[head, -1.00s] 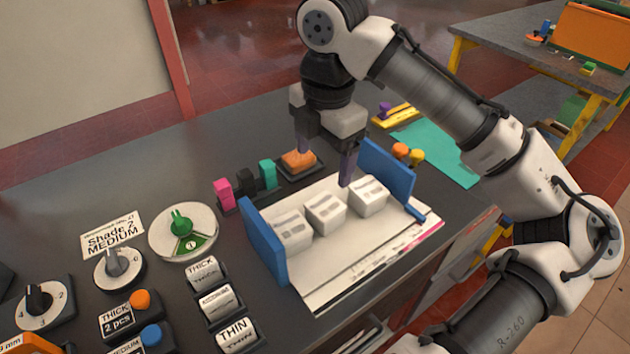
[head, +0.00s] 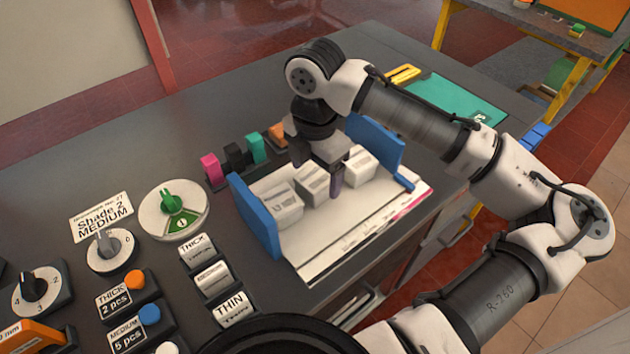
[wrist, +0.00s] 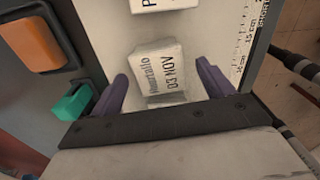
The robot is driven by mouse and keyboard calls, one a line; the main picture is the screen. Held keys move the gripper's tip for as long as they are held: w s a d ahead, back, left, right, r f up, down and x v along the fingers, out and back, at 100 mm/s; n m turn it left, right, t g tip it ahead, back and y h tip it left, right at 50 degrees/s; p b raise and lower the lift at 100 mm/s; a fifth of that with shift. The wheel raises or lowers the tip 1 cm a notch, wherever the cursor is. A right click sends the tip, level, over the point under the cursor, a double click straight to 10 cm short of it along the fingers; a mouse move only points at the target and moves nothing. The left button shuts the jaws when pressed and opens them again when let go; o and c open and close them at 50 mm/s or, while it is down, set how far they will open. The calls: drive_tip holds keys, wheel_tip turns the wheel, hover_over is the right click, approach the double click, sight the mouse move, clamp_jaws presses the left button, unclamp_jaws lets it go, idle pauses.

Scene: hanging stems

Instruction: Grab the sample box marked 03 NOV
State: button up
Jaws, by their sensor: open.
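The sample box marked 03 NOV (wrist: 158,75) is a small white block with "Montalto 03 NOV" on top. It sits between the two purple fingers of my open gripper (wrist: 162,68) in the wrist view, slightly turned, with narrow gaps at its sides. In the head view it appears to be the middle box (head: 313,187) of three in a row, and my gripper (head: 318,176) is down over it. The gripper hides part of it. I cannot tell whether a finger touches it.
A left box (head: 278,204) and a right box (head: 361,166) flank it on a white printed sheet (head: 335,240). Blue end plates stand at left (head: 254,217) and right (head: 376,145). Pink, black and teal blocks and an orange button (wrist: 33,43) lie behind.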

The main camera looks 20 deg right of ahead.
drive_tip(key=shift+f, duration=1.25)
drive_tip(key=c, duration=1.1)
